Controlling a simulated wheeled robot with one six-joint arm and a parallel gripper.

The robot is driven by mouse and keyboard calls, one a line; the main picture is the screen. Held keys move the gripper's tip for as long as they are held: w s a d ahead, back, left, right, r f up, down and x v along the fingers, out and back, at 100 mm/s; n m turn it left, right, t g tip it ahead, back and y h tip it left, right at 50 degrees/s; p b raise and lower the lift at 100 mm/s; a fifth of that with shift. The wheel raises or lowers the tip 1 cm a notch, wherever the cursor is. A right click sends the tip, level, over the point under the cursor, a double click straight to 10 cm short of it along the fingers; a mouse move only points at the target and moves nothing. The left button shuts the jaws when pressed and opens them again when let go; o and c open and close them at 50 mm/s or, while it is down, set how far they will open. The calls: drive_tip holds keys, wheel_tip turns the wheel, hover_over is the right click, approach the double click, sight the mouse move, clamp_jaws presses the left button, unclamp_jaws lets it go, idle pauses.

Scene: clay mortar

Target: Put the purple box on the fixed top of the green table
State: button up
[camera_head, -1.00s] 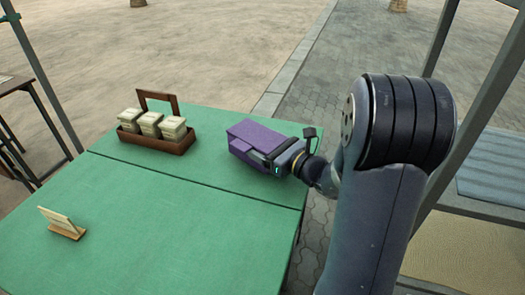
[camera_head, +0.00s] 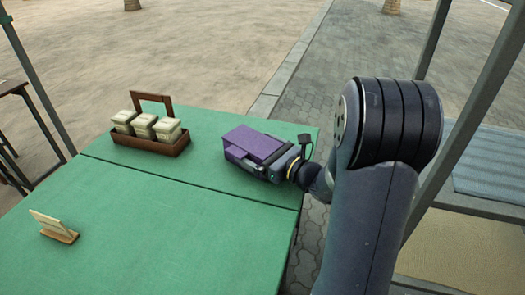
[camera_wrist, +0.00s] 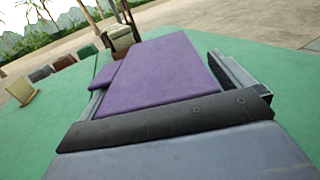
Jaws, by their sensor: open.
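The purple box (camera_head: 250,143) rests on the far section of the green table (camera_head: 205,182), near its right edge. In the wrist view the purple box (camera_wrist: 160,72) lies flat between my two fingers. My gripper (camera_head: 268,160) is at the near right side of the box, low over the table. The gripper (camera_wrist: 160,85) is open, with a finger at each side of the box; the right finger stands a little apart from it. A seam crosses the table between its far and near sections. The box's underside is hidden.
A brown wooden carrier (camera_head: 150,141) with three pale lidded jars stands left of the box. A small card stand (camera_head: 54,226) is at the near left. The near section is otherwise clear. Metal posts (camera_head: 36,85) rise beside the table.

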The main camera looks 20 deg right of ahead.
drive_tip(key=shift+r, duration=0.25)
drive_tip(key=p+v, duration=0.2)
drive_tip(key=v, duration=1)
drive_tip(key=shift+f, duration=0.1)
